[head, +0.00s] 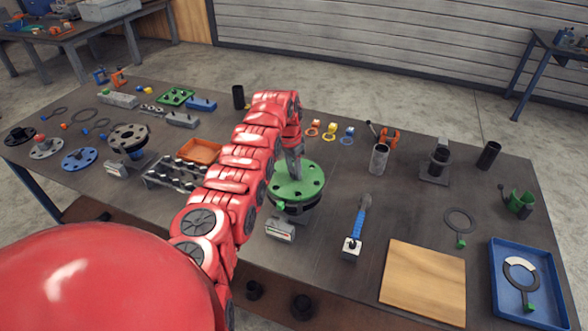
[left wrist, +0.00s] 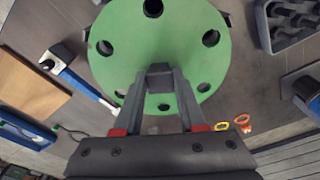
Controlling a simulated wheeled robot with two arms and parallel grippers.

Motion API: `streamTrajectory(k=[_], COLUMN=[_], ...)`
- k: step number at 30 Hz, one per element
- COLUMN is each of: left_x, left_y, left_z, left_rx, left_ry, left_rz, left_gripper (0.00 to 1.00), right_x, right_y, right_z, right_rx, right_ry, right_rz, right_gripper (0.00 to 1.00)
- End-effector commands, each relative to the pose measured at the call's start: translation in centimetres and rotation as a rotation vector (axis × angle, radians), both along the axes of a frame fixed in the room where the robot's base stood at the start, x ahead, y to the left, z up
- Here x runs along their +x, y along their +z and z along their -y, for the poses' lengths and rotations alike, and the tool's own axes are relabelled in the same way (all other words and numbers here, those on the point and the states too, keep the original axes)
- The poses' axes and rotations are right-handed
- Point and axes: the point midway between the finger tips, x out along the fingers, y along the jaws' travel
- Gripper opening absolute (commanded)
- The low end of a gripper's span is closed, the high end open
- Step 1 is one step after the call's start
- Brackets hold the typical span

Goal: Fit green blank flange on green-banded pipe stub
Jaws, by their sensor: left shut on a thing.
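The green blank flange (head: 312,178) is a round disc with several bolt holes. It lies roughly level over the dark flange of a pipe stub (head: 298,209) near the middle of the table. A bit of green shows at the stub's left side, under the disc. Whether the disc touches the stub or its holes line up is hidden. My left gripper (head: 295,176) comes down from above, shut on the flange's central grip. In the left wrist view the flange (left wrist: 122,48) fills the top middle, with the fingers (left wrist: 160,76) closed at its centre. My right gripper is not in view.
A small gauge box (head: 280,229) stands in front of the stub. A blue-handled tool (head: 361,218), a wooden board (head: 425,281) and a blue tray (head: 503,307) are to the right. A bolt rack (head: 172,176) and another flanged stub (head: 129,137) are to the left.

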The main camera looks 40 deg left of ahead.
Motion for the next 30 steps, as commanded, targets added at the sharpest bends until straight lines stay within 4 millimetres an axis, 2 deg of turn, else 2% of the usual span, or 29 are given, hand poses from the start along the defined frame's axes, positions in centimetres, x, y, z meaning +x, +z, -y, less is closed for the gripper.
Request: streamTrajectory(k=[10,22,23,28,30], left_x=[0.10,0.07,0.07,0.04,0.03], left_y=[-0.77,-0.76,-0.76,-0.81,-0.82], left_z=[0.01,-0.01,-0.01,0.00,0.00], left_rx=[0.001,0.001,0.001,0.001,0.001], left_ry=[-0.001,-0.001,-0.001,0.000,0.000], left_rz=[0.003,0.003,0.003,0.001,0.001], left_gripper=[0.00,0.00,0.43,0.74,0.75], right_x=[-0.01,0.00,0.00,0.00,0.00], right_y=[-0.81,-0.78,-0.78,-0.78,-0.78], right_z=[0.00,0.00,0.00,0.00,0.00], right_rx=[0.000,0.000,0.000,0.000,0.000], right_ry=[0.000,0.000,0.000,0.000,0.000], right_rz=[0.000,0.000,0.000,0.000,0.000], right_gripper=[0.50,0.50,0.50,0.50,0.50])
